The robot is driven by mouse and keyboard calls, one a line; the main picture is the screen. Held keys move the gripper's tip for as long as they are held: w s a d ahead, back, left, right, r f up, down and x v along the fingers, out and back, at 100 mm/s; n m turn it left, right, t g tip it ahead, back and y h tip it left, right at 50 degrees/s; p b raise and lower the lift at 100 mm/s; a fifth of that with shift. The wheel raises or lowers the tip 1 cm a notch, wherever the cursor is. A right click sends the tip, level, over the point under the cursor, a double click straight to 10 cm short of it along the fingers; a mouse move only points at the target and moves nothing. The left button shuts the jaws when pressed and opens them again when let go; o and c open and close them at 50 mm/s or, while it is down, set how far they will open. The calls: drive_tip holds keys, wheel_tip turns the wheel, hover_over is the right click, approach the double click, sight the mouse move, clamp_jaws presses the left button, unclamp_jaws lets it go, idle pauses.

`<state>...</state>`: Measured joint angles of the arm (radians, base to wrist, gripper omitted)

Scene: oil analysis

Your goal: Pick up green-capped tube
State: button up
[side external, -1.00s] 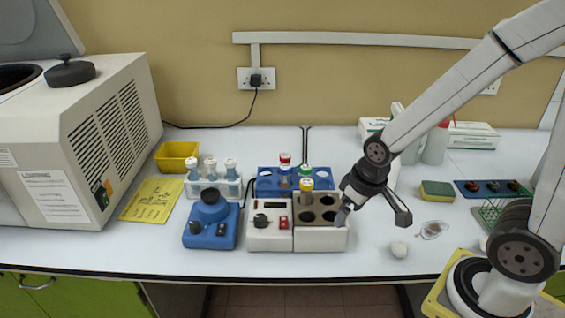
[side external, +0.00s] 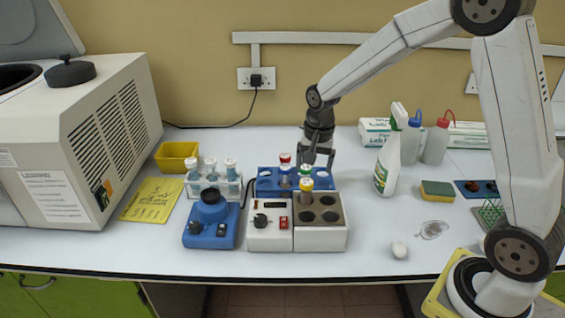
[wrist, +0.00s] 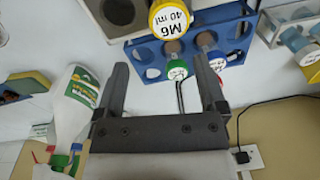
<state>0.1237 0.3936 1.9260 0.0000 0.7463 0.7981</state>
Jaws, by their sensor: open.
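The green-capped tube (side external: 305,171) stands upright in the blue rack (side external: 266,184), behind the yellow-capped tube (side external: 306,186). In the wrist view its green cap (wrist: 177,71) shows between the two fingers, nearer the middle than either finger. My gripper (side external: 319,161) is open and empty, pointing down above the rack's back right part, just behind and right of the green cap. The wrist view also shows my gripper (wrist: 161,66) with its fingers wide apart. I cannot tell its exact height over the cap.
A red-capped tube (side external: 285,161) stands left of the green one in the rack. The yellow-capped tube sits in the grey-topped block (side external: 339,237) in front. A spray bottle (side external: 385,165) stands to the right. Bench between rack and spray bottle is clear.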

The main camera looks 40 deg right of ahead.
sight(306, 167)
drive_tip(key=w+d+m, duration=0.1)
drive_tip(key=w, duration=0.1)
drive_tip(key=w+d+m, duration=0.1)
drive_tip(key=m, duration=0.1)
drive_tip(key=w+d+m, duration=0.1)
drive_tip(key=w+m, duration=0.1)
drive_tip(key=shift+w+d+g, duration=0.3)
drive_tip(key=shift+d+g, duration=0.1)
drive_tip(key=shift+f, duration=1.35)
drive_tip(key=shift+f, duration=2.6)
clamp_jaws()
